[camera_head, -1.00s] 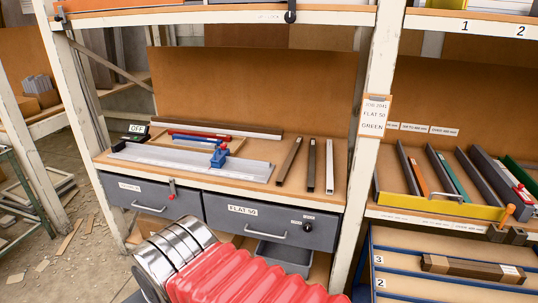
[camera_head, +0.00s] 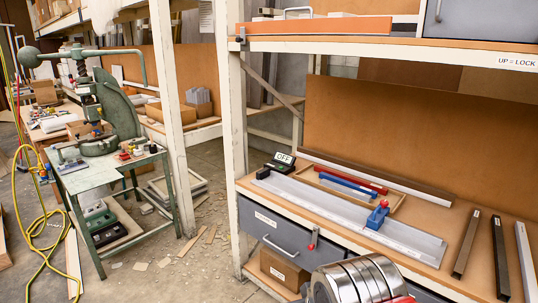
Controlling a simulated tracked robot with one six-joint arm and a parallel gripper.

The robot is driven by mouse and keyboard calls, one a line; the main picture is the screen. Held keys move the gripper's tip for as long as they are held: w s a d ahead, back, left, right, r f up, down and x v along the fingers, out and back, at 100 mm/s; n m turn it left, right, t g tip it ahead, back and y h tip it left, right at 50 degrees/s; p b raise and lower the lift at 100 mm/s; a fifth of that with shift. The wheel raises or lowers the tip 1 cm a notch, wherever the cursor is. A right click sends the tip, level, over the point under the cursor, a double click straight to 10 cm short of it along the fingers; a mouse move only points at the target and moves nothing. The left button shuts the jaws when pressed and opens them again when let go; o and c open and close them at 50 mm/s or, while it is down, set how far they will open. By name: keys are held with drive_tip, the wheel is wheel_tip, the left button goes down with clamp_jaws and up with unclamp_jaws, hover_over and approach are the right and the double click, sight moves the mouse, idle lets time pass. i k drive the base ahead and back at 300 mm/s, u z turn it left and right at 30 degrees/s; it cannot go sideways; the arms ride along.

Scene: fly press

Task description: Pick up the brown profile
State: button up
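A short brown profile (camera_head: 466,243) lies on the wooden bench shelf at the right, left of a black profile (camera_head: 500,257) and a white profile (camera_head: 525,262). These three lie side by side, apart from each other. A long dark brown profile (camera_head: 376,177) lies along the back of the same shelf, beside a white strip. I cannot tell which of the two brown ones the task means. My arm's silver rings show at the bottom, in front of the drawers. My gripper is not in view.
A long grey metal plate with a blue clamp (camera_head: 378,215) lies along the shelf front, with red and blue bars behind it. A rack post (camera_head: 233,150) stands left of the shelf. A green fly press (camera_head: 115,105) stands at left. A yellow hose (camera_head: 40,230) lies on the littered floor.

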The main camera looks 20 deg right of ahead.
sight(458, 270)
drive_tip(key=z, duration=0.45)
drive_tip(key=i, duration=1.25)
drive_tip(key=z, duration=0.45)
